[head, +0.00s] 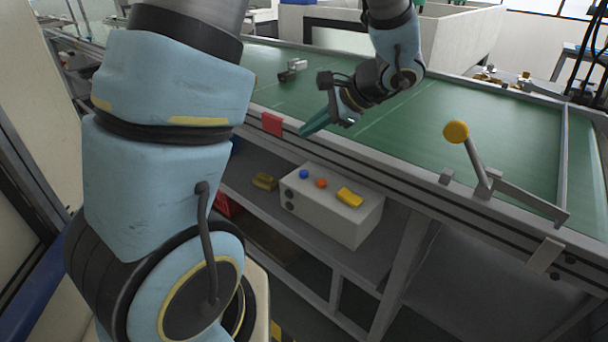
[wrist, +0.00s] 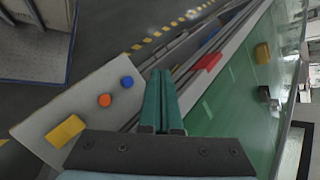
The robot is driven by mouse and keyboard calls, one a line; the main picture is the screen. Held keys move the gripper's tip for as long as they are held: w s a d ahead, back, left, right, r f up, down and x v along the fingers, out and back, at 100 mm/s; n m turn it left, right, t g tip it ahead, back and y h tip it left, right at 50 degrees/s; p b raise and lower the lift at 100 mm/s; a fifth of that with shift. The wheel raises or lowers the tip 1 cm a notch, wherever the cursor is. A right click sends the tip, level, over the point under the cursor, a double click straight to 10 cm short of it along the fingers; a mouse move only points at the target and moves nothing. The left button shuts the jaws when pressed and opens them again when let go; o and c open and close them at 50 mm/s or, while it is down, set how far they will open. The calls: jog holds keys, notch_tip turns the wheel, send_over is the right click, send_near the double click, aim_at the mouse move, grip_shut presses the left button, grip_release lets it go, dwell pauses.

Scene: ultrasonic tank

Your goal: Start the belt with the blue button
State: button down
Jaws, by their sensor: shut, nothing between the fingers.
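The blue button (head: 304,174) sits on top of a white control box (head: 330,215), on a shelf below the front edge of the green belt (head: 420,120). In the wrist view the blue button (wrist: 128,82) shows to the left of the fingers. An orange-red button (head: 321,183) and a yellow block (head: 349,197) are on the same box top. My gripper (head: 308,130) is shut and empty, with green fingers. It is above and apart from the box, near the belt's front rail. The fingers also show in the wrist view (wrist: 162,78).
A red tag (head: 272,123) is on the front rail beside the fingertips. A yellow-knobbed lever (head: 456,132) stands at the rail on the right. Small dark and grey parts (head: 292,70) lie on the belt. A brownish-yellow block (head: 265,181) lies on the shelf left of the box.

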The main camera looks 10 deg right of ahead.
aim_at(304, 174)
notch_tip(304, 174, down, 8)
jog(key=b, duration=0.5)
jog(key=shift+r, duration=0.25)
jog(key=shift+f, duration=0.1)
dwell(1.4)
jog(key=shift+f+b, duration=0.3)
jog(key=shift+b, duration=0.25)
